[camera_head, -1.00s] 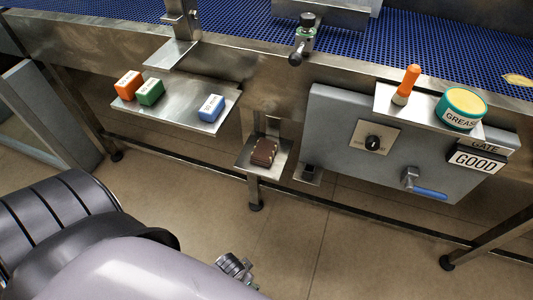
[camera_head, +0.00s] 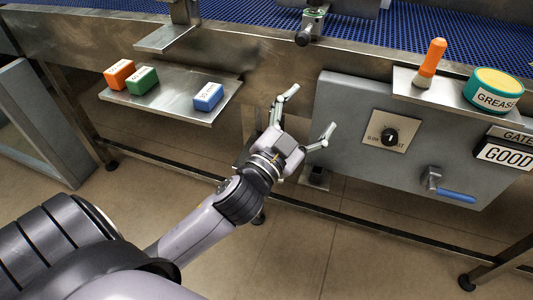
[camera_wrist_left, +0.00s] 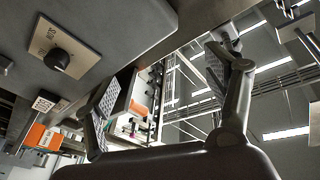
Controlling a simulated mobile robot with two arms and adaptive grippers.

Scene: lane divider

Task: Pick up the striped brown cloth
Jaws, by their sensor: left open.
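My left gripper (camera_head: 311,109) is open in the head view, its two fingers spread wide, with nothing seen between them. It is in front of the conveyor frame, between the blue block's shelf and the grey control box. In the left wrist view the open fingers (camera_wrist_left: 160,82) show with a gap between them. The striped brown cloth is not visible now. The small bracket where the brown folded item lay a second ago is mostly hidden behind my left gripper and wrist. My right gripper is not in view.
A steel shelf (camera_head: 165,104) holds orange (camera_head: 119,74), green (camera_head: 142,80) and blue (camera_head: 208,97) blocks. The grey control box (camera_head: 345,150) is close to the right finger, with a black knob (camera_head: 390,137) and blue-handled valve (camera_head: 455,197). An orange-handled tool (camera_head: 431,62) and grease tin (camera_head: 494,90) stand above.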

